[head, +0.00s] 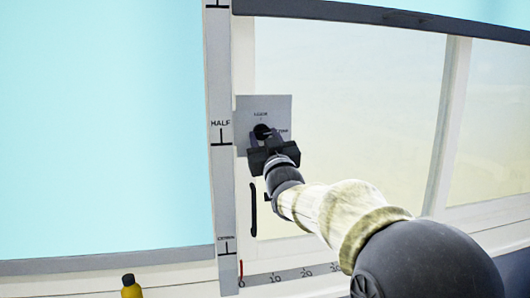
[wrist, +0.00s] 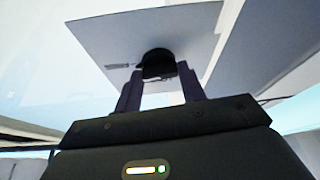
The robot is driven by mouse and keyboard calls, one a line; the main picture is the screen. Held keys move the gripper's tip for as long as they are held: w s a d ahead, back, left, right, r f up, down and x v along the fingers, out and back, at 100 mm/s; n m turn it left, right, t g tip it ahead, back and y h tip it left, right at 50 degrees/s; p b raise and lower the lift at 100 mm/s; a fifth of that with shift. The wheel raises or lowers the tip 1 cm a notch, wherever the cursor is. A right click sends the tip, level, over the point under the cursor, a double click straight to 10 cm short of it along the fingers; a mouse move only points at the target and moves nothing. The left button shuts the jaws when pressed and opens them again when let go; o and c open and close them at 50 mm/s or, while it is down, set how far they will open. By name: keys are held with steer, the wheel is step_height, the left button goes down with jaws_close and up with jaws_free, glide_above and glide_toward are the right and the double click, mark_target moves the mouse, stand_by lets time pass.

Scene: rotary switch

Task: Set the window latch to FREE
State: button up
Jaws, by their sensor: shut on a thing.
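The window latch is a dark round knob (head: 262,131) on a grey square plate (head: 245,107) fixed to the window frame. The plate has a small label above the knob and another to its right; both are too small to read surely. My gripper (head: 265,139) is at the plate with its fingers shut on the knob. In the wrist view, the knob (wrist: 157,63) sits between the two fingers of my gripper (wrist: 159,88), against the pale plate (wrist: 185,28). The fingers and the gripper body hide part of the knob, so its pointer direction cannot be told.
A numbered scale (head: 290,276) runs along the sill. A yellow bottle with a dark cap (head: 131,287) stands at the lower left.

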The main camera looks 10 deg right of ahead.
steer(key=shift+a+f+m+h+b, duration=0.1)
steer(key=shift+f+m+h+b, duration=0.15)
steer(key=shift+m+h+b, duration=0.65)
steer(key=shift+m+y+p, duration=0.3)
steer(key=shift+m, duration=0.1)
steer(key=o, duration=1)
steer(key=shift+r, duration=0.15)
steer(key=shift+s, duration=0.1)
steer(key=b+v, duration=0.2)
steer(key=v, duration=1.5)
steer(key=shift+b, duration=0.4)
